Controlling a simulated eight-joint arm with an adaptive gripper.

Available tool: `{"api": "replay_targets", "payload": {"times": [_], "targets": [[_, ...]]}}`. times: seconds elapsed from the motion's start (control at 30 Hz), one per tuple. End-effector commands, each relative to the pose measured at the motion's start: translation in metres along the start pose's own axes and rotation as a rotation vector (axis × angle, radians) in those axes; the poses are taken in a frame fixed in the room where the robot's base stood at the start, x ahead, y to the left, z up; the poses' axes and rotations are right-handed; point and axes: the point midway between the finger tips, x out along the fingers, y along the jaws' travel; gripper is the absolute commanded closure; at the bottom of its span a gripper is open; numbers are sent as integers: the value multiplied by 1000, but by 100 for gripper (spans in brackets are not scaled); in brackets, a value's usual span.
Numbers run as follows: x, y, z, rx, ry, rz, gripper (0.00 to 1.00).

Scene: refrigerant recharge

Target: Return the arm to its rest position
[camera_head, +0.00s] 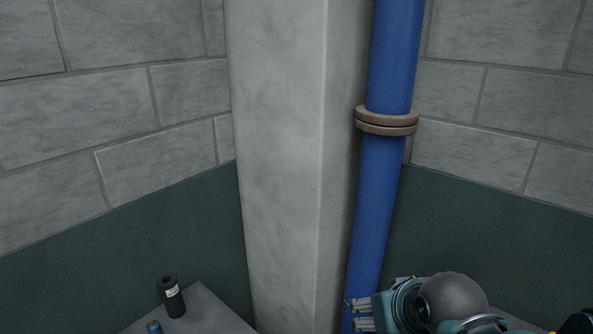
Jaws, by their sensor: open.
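My gripper (357,313) is at the lower right, in front of the foot of the blue pipe in the picture. Its pale fingers point left and are apart, with nothing seen between them. My teal arm with a large grey round joint runs from it to the right and is cut off by the bottom edge. The gripper is well to the right of the black cylinder (173,299), which has a white label and stands upright on a grey surface.
The grey surface (205,310) shows at the bottom left, with a small blue-topped object (154,327) cut off by the frame. A pale column (280,170) and a blue pipe (388,190) with a brown flange stand behind. Block walls close the back.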

Motion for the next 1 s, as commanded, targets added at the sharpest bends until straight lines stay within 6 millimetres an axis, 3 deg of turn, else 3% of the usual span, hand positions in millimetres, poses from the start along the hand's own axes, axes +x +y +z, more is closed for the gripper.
{"api": "replay_targets", "payload": {"times": [0.2,0.43,1.0], "targets": [[30,0,22,0,0,0,47],[52,0,37,0,0,0,47],[57,0,41,0,0,0,47]]}}
